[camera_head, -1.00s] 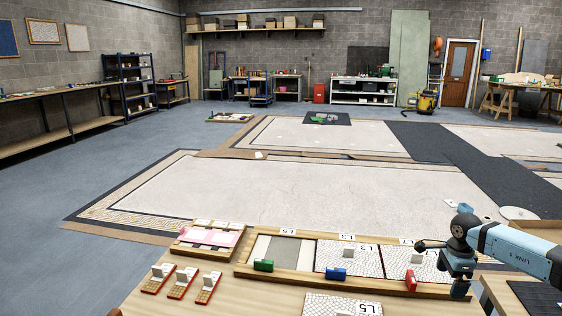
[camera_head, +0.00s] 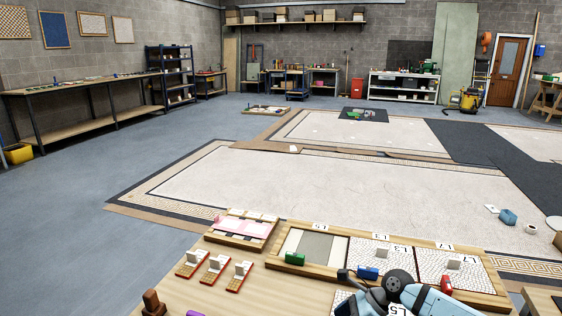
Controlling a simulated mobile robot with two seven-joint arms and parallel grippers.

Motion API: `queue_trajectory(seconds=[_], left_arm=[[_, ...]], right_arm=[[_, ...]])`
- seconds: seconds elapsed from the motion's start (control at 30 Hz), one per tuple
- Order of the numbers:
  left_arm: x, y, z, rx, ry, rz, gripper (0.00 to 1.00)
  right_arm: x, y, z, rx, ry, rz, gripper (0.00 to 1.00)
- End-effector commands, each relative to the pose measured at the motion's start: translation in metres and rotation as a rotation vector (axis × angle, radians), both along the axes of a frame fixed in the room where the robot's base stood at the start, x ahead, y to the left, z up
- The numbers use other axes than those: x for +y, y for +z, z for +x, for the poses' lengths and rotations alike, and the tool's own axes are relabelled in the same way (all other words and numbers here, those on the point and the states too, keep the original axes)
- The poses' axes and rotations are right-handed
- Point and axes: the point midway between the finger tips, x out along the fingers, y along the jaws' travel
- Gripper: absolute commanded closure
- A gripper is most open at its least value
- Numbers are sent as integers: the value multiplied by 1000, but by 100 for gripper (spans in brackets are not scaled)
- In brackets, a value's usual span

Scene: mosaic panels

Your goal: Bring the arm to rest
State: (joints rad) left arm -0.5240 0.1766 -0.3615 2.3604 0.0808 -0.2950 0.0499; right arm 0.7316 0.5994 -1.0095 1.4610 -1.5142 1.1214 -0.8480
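My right arm (camera_head: 436,302) comes in at the bottom, right of the middle, with a dark round joint and blue links. It is low over the near bench and partly covers the L5 panel (camera_head: 345,297). My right gripper is at the lower picture edge, partly hidden and cut off, so its fingers cannot be made out. My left arm and gripper do not show.
A wooden tray (camera_head: 276,262) holds panels marked L5, L3 and L7, with green (camera_head: 295,258), blue (camera_head: 368,273) and red (camera_head: 446,284) blocks along it. Left of it are a pink-topped tray (camera_head: 207,236) and three small red-edged holders (camera_head: 215,270). A brown block (camera_head: 153,303) stands front left.

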Motion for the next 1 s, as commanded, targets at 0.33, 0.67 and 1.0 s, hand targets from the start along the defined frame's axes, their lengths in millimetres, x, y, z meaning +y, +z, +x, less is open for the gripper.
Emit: queue_trajectory(seconds=[0.33, 0.67, 1.0], left_arm=[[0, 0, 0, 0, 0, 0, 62], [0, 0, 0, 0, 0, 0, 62], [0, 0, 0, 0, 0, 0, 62]], right_arm=[[68, 49, -111, 628, -541, 762, 0], [16, 80, -173, 1509, -1156, 1252, 0], [-27, 69, -236, 2183, -1575, 1364, 0]])
